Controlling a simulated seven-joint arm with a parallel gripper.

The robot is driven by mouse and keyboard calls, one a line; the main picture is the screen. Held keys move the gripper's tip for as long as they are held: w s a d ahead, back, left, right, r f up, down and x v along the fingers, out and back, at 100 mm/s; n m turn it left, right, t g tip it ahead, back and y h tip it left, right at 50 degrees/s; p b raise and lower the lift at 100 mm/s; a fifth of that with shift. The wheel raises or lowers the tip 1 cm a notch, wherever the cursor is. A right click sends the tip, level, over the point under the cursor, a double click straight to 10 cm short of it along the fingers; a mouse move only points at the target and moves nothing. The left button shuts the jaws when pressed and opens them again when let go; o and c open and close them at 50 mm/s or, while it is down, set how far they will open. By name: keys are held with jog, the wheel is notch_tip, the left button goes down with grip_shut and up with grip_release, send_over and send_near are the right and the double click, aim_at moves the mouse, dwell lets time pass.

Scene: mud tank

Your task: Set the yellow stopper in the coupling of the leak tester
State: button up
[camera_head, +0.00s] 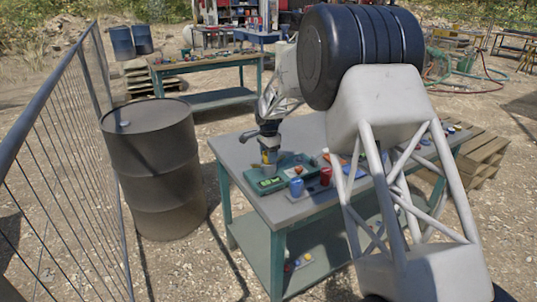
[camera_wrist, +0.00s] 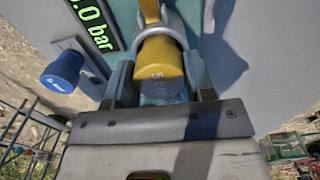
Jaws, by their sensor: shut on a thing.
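The yellow stopper (camera_wrist: 161,68) is between the two fingers of my gripper (camera_wrist: 162,82) in the wrist view; its printed end faces the camera. Its far end is at the pale grey round coupling (camera_wrist: 189,62); I cannot tell how deep it sits. The green leak tester (camera_head: 283,179) lies on the table, its lit display (camera_wrist: 93,24) reading a value that ends in ".0 bar". In the head view my gripper (camera_head: 268,163) points down over the tester, with yellow showing at its tips. My gripper is shut on the stopper.
A blue stopper (camera_head: 297,187) and a red one (camera_head: 326,176) stand just right of the tester on the grey table (camera_head: 238,151). The blue one also shows in the wrist view (camera_wrist: 62,71). A dark drum (camera_head: 155,170) and a mesh fence (camera_head: 65,170) are at left.

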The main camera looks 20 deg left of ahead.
jog(key=shift+f, duration=0.35)
jog(key=o, duration=1.4)
jog(key=shift+r, duration=3.7)
